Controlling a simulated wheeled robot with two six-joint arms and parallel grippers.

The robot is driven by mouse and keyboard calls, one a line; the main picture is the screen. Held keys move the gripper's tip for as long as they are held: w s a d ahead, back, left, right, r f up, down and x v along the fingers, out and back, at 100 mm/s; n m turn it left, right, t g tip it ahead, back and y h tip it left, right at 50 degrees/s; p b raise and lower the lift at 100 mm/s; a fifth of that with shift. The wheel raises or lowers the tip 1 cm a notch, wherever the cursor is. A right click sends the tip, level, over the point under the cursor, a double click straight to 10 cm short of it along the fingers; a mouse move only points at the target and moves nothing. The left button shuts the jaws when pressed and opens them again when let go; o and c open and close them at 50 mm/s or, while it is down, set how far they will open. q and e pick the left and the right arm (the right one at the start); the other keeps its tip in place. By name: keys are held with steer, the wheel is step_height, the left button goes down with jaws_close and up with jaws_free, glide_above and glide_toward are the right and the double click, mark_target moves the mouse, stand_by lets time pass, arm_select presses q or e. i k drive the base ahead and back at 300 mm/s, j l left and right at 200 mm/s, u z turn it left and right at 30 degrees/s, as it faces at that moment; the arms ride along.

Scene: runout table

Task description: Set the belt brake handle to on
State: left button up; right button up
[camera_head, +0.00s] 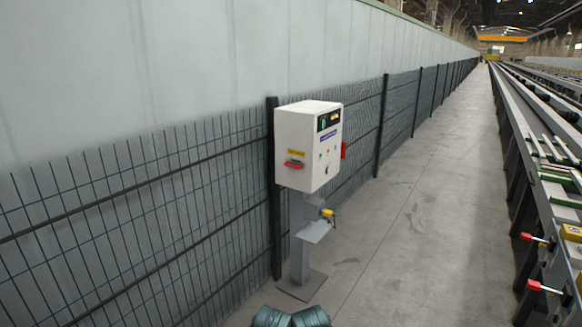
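Two red-tipped lever handles stick out from the side of the runout table (516,135) at the lower right. The upper handle (534,238) and the lower handle (546,287) each point left, toward the aisle. A third red handle (294,164) sits on the front of a white control box (305,140), under a yellow label. I cannot tell from any label which one is the belt brake handle, nor read its setting. Neither of my grippers is in view.
The box stands on a grey post (298,245) with a small shelf (315,232), a yellow device (327,213) and a floor plate. A dark mesh fence (140,215) runs along the left. The concrete aisle (415,220) between post and table is clear.

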mark_target(289, 162)
steer(key=i+l+z, duration=0.1)
steer(key=i+z, duration=0.2)
steer(key=i, duration=1.15)
